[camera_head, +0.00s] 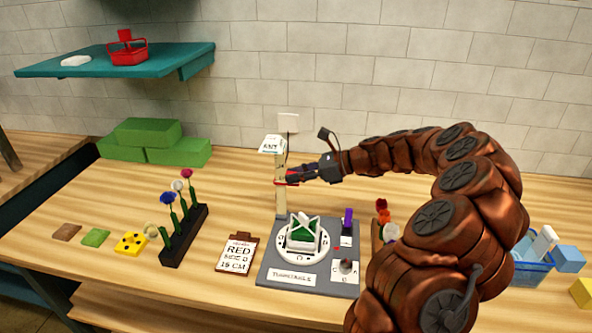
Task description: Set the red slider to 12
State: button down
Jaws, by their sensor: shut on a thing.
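An upright pale wooden post (281,204) stands at the back of the grey turntable base, with a white sign (273,144) on top. The red slider (281,183) shows as a small red piece around mid-height on the post. My gripper (290,177) reaches in from the right at that height and is shut on the red slider. The dark fingers partly hide the slider. Scale marks on the post are too small to read.
The grey base (262,271) carries a white round turntable (278,238) with a green and white block. A clipboard (237,254) reads RED and seemingly 15 CM. A dark flower rack (186,238) stands left; a blue basket (530,271) stands right.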

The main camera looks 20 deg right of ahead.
jog(key=c, duration=1.4)
grip_release()
jog(key=shift+f, duration=0.35)
jog(key=o, duration=0.3)
jog(key=shift+r, duration=0.1)
jog(key=shift+d+r, duration=0.1)
jog(key=v, duration=1.1)
jog(key=shift+s+d+r, duration=0.15)
jog(key=shift+s+d, duration=0.1)
jog(key=shift+d, duration=0.05)
